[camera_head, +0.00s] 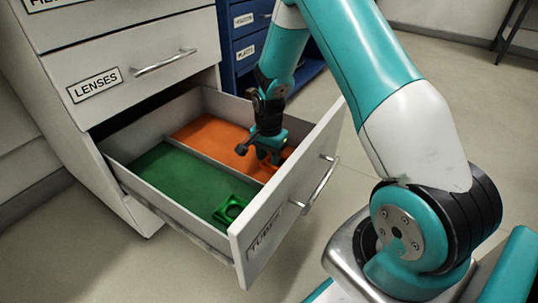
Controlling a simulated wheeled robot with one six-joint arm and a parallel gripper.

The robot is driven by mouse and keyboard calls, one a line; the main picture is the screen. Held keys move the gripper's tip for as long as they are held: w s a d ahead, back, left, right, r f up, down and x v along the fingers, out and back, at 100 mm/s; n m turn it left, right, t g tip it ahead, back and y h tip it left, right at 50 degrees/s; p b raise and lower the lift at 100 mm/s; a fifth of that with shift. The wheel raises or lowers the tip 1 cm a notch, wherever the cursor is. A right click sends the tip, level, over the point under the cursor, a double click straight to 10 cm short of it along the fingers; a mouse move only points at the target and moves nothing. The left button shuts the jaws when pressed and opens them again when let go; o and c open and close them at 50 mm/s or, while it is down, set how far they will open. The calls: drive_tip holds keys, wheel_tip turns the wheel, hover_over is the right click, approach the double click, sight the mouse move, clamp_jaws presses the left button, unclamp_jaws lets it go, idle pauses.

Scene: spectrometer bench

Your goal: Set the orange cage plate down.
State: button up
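An open drawer (165,195) has a green-lined part at the left and an orange-lined part (208,133) at the right, with a thin divider between them. My gripper (268,158) points down into the orange part, near the drawer front. Its fingers are low, close to the orange floor. Something orange seems to be at the fingertips, but I cannot tell the orange cage plate from the orange liner. I cannot see whether the fingers are shut on it or apart. The arm partly hides this corner.
A green cage plate (229,210) lies in the green part near the drawer front. The drawer front with its handle (322,185) stands close to my gripper. A closed drawer labelled LENSES (97,85) is above. A blue cabinet (245,40) stands behind. Most of the orange part is clear.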

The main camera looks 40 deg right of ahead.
sight(269, 157)
drive_tip(key=shift+o, duration=0.2)
wheel_tip(269, 157, up, 12)
drive_tip(key=p, duration=0.7)
drive_tip(key=s+a+r+n+y, duration=0.1)
drive_tip(key=s+a+r+n, duration=0.2)
drive_tip(key=a+r+n, duration=0.3)
drive_tip(key=s+a+r+n+y, duration=0.1)
drive_tip(key=s+a+r+n, duration=0.25)
drive_tip(key=a+r, duration=0.4)
drive_tip(key=s+a+r+n, duration=0.2)
drive_tip(key=s+a+n, duration=0.1)
drive_tip(key=s, duration=0.3)
drive_tip(key=s+a+r+n+y, duration=0.1)
drive_tip(key=s+a+r+n, duration=0.2)
drive_tip(key=s+n, duration=0.1)
drive_tip(key=s+a+r+n+y, duration=0.1)
drive_tip(key=s+a+r+n, duration=0.2)
drive_tip(key=s, duration=0.4)
drive_tip(key=shift+s+r+n, duration=0.15)
drive_tip(key=shift+s+n, duration=0.2)
drive_tip(key=shift+n, duration=0.5)
